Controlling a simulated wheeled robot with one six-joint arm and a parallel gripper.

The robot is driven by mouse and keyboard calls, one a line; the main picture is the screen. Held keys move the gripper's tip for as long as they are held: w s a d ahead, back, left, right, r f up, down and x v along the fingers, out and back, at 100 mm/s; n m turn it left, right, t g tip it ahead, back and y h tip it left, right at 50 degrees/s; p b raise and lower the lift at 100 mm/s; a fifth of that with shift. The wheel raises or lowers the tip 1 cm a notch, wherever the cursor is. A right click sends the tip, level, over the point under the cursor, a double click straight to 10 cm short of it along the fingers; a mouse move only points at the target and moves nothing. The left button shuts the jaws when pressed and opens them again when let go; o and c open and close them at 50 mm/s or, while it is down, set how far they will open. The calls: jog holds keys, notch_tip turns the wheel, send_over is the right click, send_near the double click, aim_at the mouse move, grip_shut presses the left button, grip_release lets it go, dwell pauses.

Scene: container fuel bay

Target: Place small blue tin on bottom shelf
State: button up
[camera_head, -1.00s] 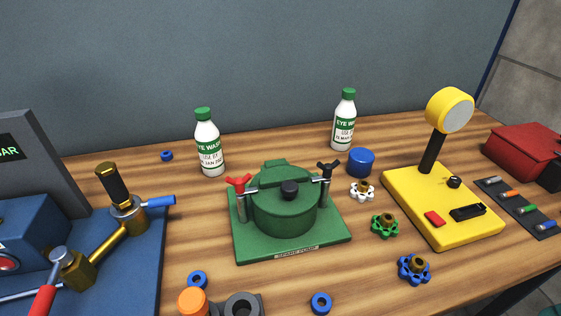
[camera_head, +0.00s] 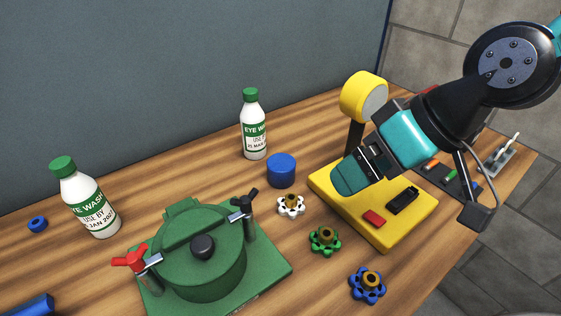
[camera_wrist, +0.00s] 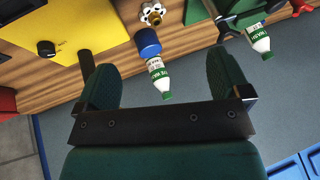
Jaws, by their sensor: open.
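The small blue tin (camera_head: 281,171) stands upright on the wooden workbench, in front of an eye wash bottle and left of the yellow device. It also shows in the wrist view (camera_wrist: 147,42), in the gap between my two fingers but beyond them. My gripper (camera_head: 348,178) is over the yellow device, right of the tin and apart from it. In the wrist view its two dark green fingers are wide apart with nothing between them. No bottom shelf shows in these views.
Eye wash bottles (camera_head: 254,125) stand behind the tin and at the left. A green pump (camera_head: 203,260) sits at the front left. White (camera_head: 291,205), green (camera_head: 325,240) and blue (camera_head: 368,285) valve wheels lie nearby. The yellow device (camera_head: 385,220) has a tall round head (camera_head: 363,97).

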jog(key=w+a+f+t+y, duration=0.1)
jog(key=w+f+t, duration=0.15)
jog(key=w, duration=0.45)
jog(key=p, duration=0.9)
send_near(284, 162)
jog(key=shift+t, duration=0.35)
jog(key=x, duration=0.5)
jog(key=shift+f, duration=0.6)
jog(key=p+x, duration=0.1)
jog(key=x, duration=0.3)
jog(key=shift+a+p, duration=0.35)
jog(key=shift+a, duration=0.05)
jog(key=shift+w+a+f, duration=0.25)
jog(key=shift+w+f, duration=0.05)
jog(key=shift+f, duration=0.15)
jog(key=c, duration=1.1)
jog(key=shift+r, duration=0.1)
jog(key=shift+c, duration=0.2)
